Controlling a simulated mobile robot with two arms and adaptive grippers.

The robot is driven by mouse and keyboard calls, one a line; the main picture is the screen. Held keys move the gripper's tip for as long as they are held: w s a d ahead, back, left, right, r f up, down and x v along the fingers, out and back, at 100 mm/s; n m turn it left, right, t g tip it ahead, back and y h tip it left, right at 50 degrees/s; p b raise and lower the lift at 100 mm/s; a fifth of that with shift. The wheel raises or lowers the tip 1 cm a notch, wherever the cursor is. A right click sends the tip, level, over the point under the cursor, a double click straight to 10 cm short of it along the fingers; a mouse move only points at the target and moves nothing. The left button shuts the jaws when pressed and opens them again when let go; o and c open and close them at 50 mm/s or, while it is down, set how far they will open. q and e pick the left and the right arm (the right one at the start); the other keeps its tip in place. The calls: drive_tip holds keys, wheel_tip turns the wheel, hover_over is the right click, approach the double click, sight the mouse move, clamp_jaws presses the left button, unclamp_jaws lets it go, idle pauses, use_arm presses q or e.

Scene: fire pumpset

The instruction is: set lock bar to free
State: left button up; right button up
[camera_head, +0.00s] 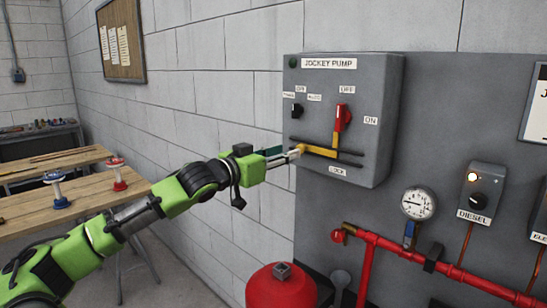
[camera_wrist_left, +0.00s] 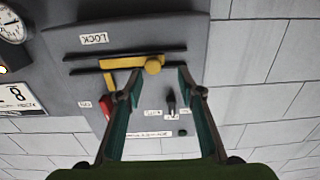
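The lock bar (camera_head: 320,150) is yellow and lies between two dark rails on the front of the grey jockey pump box (camera_head: 320,80), above the LOCK label. Its yellow arm reaches up toward the red switch handle (camera_head: 342,117), which is by the OFF and ON labels. In the left wrist view, upside down, the lock bar (camera_wrist_left: 120,63) ends in a round yellow knob (camera_wrist_left: 153,65). My left gripper (camera_head: 293,153) is at the bar's left end. Its two fingers (camera_wrist_left: 158,75) are spread, with the knob between their tips; contact is not clear. My right gripper is not in view.
A small black selector (camera_head: 297,111) sits left of the red handle. Red pipework (camera_head: 420,262), a pressure gauge (camera_head: 418,203) and a DIESEL switch box (camera_head: 481,192) are at the right. A red tank (camera_head: 281,290) stands below. A wooden bench (camera_head: 80,195) is at the left.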

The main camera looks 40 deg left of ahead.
use_arm(q)
drive_tip(key=s, duration=0.3)
drive_tip(key=shift+s+f, duration=0.1)
drive_tip(key=shift+s, duration=0.15)
idle(0.4)
idle(0.6)
